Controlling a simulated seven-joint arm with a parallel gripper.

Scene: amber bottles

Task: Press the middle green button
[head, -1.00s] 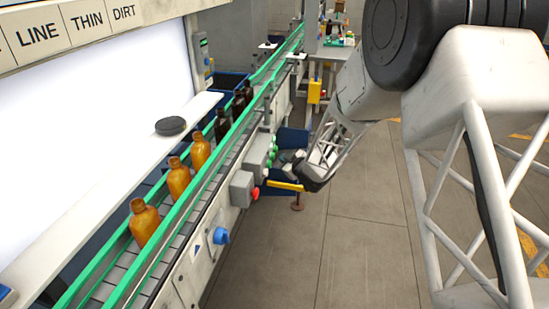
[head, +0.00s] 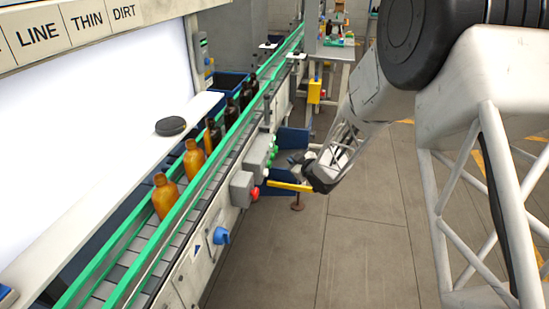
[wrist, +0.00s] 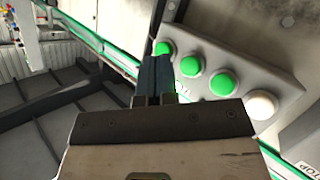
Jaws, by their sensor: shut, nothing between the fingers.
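The button box (head: 257,155) is on the side of the conveyor. In the wrist view it shows three green buttons in a row and a white one at the right end. The middle green button (wrist: 190,66) lies between the far green button (wrist: 163,48) and the near green button (wrist: 222,83). My gripper (wrist: 155,60) is shut and empty. In the wrist view its fingers appear left of the middle button, close to the far one; contact cannot be told. In the head view my gripper (head: 293,158) is right of the box.
Amber bottles (head: 165,196) stand on the conveyor (head: 185,211) between green rails. A red button (head: 255,194) and a blue knob (head: 221,236) are on the machine's side. A yellow bar (head: 290,186) sits below my gripper. Floor to the right is open.

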